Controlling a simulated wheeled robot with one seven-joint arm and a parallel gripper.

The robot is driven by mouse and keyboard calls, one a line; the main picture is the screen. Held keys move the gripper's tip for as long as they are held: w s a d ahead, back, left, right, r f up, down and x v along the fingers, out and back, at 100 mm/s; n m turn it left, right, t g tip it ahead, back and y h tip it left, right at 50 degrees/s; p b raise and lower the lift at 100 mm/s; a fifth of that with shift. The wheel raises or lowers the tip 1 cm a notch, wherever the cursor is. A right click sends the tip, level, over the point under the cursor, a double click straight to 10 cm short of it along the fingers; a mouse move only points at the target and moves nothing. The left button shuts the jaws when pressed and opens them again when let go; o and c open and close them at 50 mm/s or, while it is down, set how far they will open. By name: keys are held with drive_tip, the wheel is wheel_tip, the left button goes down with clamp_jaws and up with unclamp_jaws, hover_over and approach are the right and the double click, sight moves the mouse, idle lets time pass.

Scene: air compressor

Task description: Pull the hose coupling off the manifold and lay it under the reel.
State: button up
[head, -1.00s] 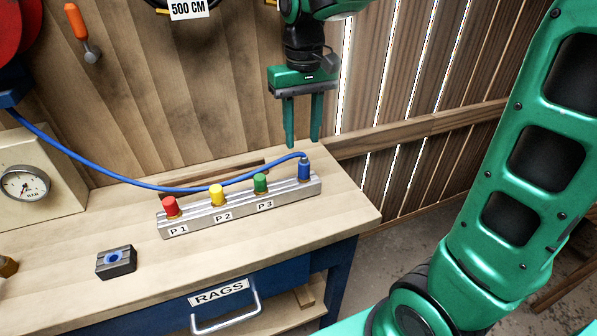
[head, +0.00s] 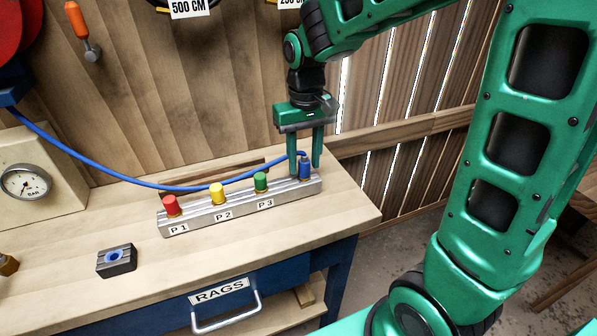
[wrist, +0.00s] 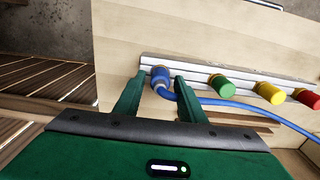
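The blue hose coupling (head: 305,169) stands upright on the right end of the metal manifold (head: 240,205). A blue hose (head: 125,178) runs from it leftward to the reel (head: 14,55) at the upper left, only partly in view. My gripper (head: 304,172) is open and points down, with one finger on each side of the coupling. In the wrist view the coupling (wrist: 160,77) sits between the open fingers, with a gap visible beside it. I cannot tell whether either finger touches it.
Red (head: 171,206), yellow (head: 217,194) and green (head: 261,182) caps stand along the manifold. A pressure gauge box (head: 45,180) stands at the left of the bench. A dark block with a blue-ringed hole (head: 117,260) lies at the front left. Bare bench top surrounds it.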

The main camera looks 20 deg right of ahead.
sight(304, 160)
clamp_jaws()
drive_tip(key=shift+r, duration=0.15)
drive_tip(key=shift+r, duration=2.8)
